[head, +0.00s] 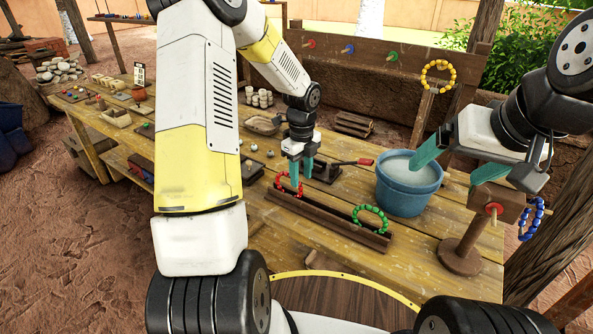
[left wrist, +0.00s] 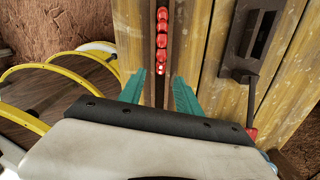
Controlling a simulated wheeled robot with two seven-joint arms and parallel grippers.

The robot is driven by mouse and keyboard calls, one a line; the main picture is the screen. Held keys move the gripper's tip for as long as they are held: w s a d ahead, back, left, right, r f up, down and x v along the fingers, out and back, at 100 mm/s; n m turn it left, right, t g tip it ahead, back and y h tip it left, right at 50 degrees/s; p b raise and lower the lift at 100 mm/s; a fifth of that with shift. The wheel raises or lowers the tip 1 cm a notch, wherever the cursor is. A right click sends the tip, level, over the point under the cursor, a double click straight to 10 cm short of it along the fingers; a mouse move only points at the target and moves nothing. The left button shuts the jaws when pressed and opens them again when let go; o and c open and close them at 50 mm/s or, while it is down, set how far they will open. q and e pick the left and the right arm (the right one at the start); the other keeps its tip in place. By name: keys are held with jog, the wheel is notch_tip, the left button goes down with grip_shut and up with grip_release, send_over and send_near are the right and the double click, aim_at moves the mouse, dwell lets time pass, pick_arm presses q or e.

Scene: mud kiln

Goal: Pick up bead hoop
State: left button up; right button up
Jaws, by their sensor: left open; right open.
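A red bead hoop (head: 289,184) stands upright in the dark wooden groove rack (head: 325,219). A green bead hoop (head: 370,219) stands at the rack's right end. My left gripper (head: 301,174) is open and points down close to the red hoop, partly overlapping it in the head view. In the left wrist view the red beads (left wrist: 163,38) show edge-on, in line with the gap between the open fingers (left wrist: 160,92). A yellow bead hoop (head: 438,77) hangs on a post, and a blue one (head: 531,220) hangs at the right. My right gripper (head: 458,163) is open and empty.
A blue bucket (head: 408,190) of pale liquid stands right of the rack, beside my right gripper. A wooden peg stand (head: 465,248) is at the right edge. A dark metal tool (left wrist: 250,40) with a red handle lies behind the rack.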

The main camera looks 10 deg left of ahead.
aim_at(300, 183)
pick_arm(q)
notch_tip(300, 183, down, 6)
jog(key=shift+w+a+r, duration=0.1)
jog(key=shift+a+r, duration=0.05)
jog(key=shift+r, duration=0.05)
grip_shut()
